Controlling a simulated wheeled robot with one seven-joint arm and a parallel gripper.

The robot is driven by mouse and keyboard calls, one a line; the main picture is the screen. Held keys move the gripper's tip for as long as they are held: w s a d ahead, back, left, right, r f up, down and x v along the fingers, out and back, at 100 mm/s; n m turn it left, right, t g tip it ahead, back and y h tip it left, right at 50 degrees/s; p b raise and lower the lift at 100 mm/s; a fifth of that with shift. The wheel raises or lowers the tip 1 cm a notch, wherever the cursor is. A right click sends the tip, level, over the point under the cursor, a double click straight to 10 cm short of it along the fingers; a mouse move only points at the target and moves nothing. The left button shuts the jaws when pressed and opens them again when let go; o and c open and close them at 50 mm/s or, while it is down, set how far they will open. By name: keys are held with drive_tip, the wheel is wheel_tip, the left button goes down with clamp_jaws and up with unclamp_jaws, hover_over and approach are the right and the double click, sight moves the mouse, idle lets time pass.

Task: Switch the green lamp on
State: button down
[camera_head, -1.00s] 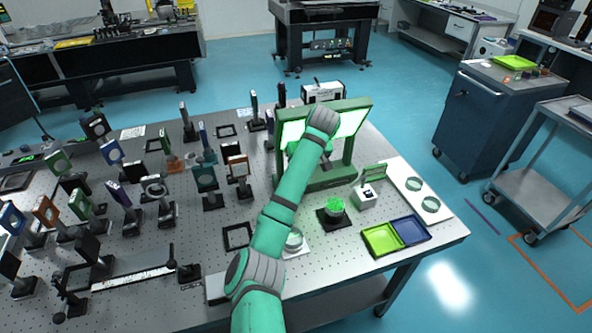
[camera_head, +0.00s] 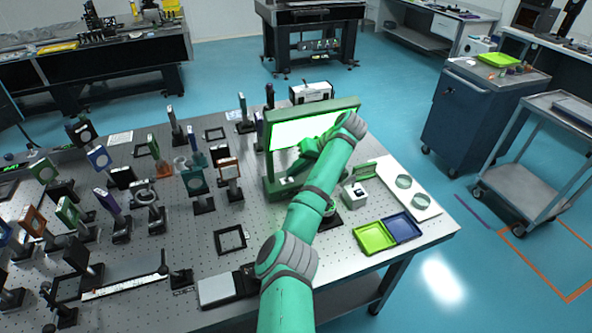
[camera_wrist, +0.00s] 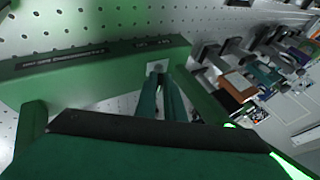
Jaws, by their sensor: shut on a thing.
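The green lamp (camera_head: 268,135) is a green frame on a green base, standing at the back right of the optical table. Its panel glows bright white-green in the head view. In the wrist view, the lamp's green base (camera_wrist: 60,75) carries a small pale switch plate (camera_wrist: 155,66) and dark labels. My gripper (camera_wrist: 157,72) points down at this plate, its two green fingers close together and shut on the small switch there. The fingertips hide most of the switch, so its position cannot be told. In the head view my arm covers the lamp's right part.
A white box with a small green plate (camera_head: 354,195), a green tray (camera_head: 374,238) and a blue tray (camera_head: 404,227) sit right of my arm. Several optic mounts crowd the table's left. A dark square frame (camera_head: 231,240) lies left of my arm.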

drive_tip(key=c, duration=2.2)
unclamp_jaws()
drive_tip(key=shift+o, duration=0.2)
